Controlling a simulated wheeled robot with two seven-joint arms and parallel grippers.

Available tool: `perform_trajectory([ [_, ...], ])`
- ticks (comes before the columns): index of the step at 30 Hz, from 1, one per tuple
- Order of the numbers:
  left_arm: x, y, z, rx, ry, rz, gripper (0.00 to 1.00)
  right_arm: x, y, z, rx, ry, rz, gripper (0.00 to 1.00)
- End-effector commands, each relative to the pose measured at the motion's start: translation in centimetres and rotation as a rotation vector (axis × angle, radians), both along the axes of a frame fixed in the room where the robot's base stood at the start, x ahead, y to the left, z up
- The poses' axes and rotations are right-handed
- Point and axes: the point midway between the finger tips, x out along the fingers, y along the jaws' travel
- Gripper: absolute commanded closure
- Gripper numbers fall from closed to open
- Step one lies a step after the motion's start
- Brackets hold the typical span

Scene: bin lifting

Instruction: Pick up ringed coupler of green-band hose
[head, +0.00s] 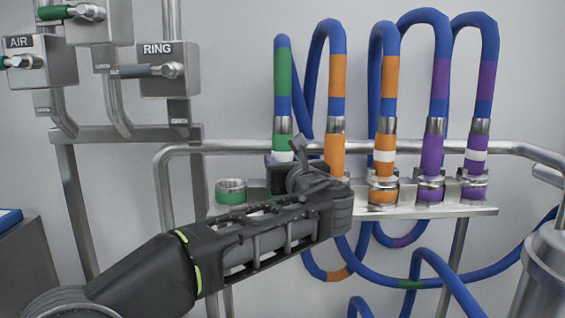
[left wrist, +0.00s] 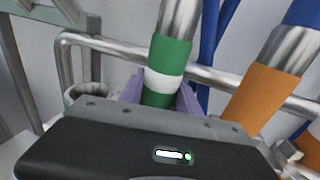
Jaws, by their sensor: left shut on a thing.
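The green-band hose (head: 283,72) is a blue hose with a green band, hanging in a loop at the left end of the hose rack. Its coupler (head: 282,143) is green with a white ring below a metal sleeve; the ring and green body also show in the left wrist view (left wrist: 171,55). My left gripper (head: 283,161) is at the coupler from the front. Its purple fingers (left wrist: 160,94) lie on both sides of the coupler at the white ring, shut on it. The coupler's lower end is hidden behind the gripper. My right gripper is not in view.
An orange coupler without a ring (head: 335,150) stands close on the right. A ringed orange coupler (head: 385,145) and two purple ones (head: 432,150) follow. An empty green-banded socket (head: 231,191) is left on the shelf (head: 440,211). A metal rail (head: 225,148) runs behind. RING and AIR ports are at upper left.

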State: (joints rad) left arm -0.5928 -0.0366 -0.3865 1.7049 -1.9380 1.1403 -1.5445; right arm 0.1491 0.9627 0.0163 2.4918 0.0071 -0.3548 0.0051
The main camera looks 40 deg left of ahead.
Motion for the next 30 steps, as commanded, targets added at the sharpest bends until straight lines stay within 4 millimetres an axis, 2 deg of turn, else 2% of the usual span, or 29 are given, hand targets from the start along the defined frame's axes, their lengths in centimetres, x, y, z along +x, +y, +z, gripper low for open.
perform_trajectory([
  [5,0.0,0.0,0.6,0.0,-0.002,0.0,1.0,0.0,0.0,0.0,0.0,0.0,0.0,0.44],
  [8,0.0,0.0,1.7,0.001,-0.004,0.001,1.0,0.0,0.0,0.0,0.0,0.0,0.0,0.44],
  [18,0.0,0.0,8.0,0.0,-0.005,0.001,1.0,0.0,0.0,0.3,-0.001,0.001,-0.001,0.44],
  [21,0.0,0.0,9.3,0.0,-0.003,0.001,1.0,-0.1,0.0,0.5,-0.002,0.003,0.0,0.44],
  [30,0.0,0.0,10.1,0.001,-0.001,0.0,1.0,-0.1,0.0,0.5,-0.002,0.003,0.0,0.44],
])
